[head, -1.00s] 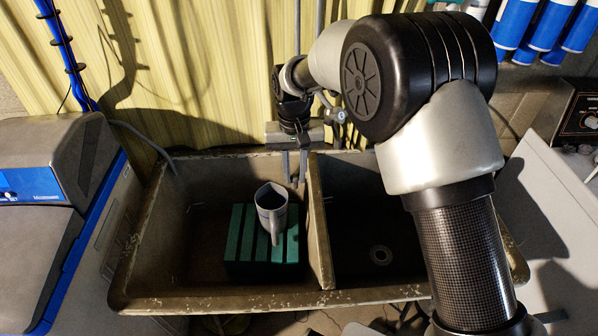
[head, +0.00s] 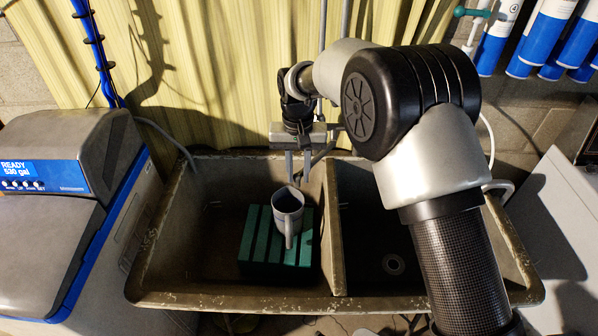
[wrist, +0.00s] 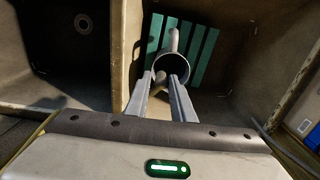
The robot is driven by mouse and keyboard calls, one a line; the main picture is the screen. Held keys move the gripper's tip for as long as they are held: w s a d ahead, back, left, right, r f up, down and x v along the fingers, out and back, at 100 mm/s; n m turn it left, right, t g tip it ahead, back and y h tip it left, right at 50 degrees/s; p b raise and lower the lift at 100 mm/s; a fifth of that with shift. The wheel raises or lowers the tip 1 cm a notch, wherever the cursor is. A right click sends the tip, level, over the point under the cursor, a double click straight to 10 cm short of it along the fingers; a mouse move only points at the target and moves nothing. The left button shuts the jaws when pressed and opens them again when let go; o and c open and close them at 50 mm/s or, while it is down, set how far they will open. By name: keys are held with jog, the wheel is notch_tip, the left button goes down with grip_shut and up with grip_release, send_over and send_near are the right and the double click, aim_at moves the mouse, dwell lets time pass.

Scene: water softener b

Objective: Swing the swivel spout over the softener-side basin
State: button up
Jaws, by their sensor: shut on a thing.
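The swivel spout (head: 322,154) is a grey tube behind the double sink, mostly hidden by my gripper and arm. My gripper (head: 298,166) points down over the back of the left, softener-side basin (head: 205,235), left of the divider. In the wrist view, my gripper (wrist: 163,90) has its two fingers close around a small tan, rounded end of the spout (wrist: 160,77). A grey pitcher (head: 287,212) stands in that basin on a green slatted block (head: 257,240); it shows just beyond my fingertips in the wrist view (wrist: 171,66).
The softener (head: 60,180) with its blue display stands left of the sink. The divider (head: 335,230) separates the dark right basin (head: 385,235), which has a drain. A yellow curtain (head: 200,60) hangs close behind. Blue-and-white cylinders (head: 545,40) hang at the upper right.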

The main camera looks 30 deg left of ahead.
jog(key=shift+o, duration=0.2)
jog(key=shift+w+a+r+p, duration=0.1)
jog(key=shift+w+a+p, duration=0.2)
jog(key=shift+a, duration=0.35)
jog(key=shift+w+a+r+p, duration=0.15)
jog(key=shift+a+p, duration=0.1)
jog(key=shift+a, duration=0.35)
jog(key=shift+w+a+p, duration=0.25)
jog(key=shift+a+p, duration=0.05)
jog(key=shift+a, duration=0.35)
jog(key=o, duration=0.9)
jog(key=shift+a+f, duration=0.15)
